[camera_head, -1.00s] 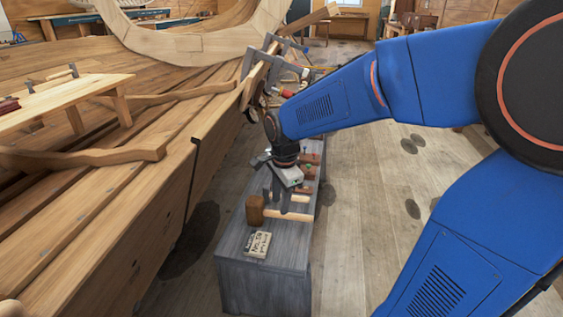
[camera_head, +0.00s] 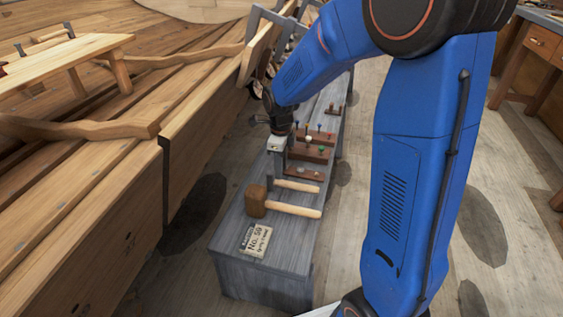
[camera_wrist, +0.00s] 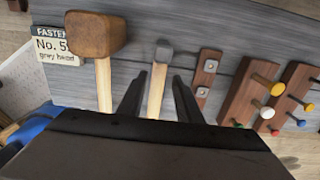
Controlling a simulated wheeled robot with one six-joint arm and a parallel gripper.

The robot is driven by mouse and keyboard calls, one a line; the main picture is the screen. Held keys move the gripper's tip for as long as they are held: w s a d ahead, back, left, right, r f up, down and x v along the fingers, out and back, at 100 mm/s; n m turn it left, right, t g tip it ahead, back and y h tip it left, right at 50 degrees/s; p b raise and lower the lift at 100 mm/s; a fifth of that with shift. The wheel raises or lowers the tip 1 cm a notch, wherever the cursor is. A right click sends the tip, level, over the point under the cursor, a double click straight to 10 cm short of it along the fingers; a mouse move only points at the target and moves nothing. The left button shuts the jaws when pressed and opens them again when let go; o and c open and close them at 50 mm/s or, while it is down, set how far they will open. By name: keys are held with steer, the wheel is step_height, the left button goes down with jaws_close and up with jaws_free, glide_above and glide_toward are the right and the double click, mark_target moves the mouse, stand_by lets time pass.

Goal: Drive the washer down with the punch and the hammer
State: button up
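My gripper (camera_head: 280,160) is above the grey bench. In the wrist view its two dark fingers (camera_wrist: 158,98) are apart, with the hammer's wooden handle in the gap between them; contact cannot be told. The hammer (camera_wrist: 164,53) has a grey head and lies on the bench; it also shows in the head view (camera_head: 297,186). Punches with coloured beads stand in wooden racks (camera_wrist: 240,92), yellow, white, green, red and blue among them; I cannot make out a grey bead. A small wooden strip (camera_wrist: 206,78) bears two square metal plates, perhaps washers.
A wooden mallet (camera_head: 256,202) lies beside the hammer, nearer the bench's front end. A card (camera_head: 258,240) reads "No. 5", its last digit unclear, with "grey bead". The planked hull (camera_head: 110,190) borders the grey bench (camera_head: 225,245) on the left. Open floor lies right.

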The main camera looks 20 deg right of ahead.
steer(key=shift+f, duration=3.45)
jaws_close()
steer(key=shift+r, duration=0.7)
steer(key=shift+r, duration=3.9)
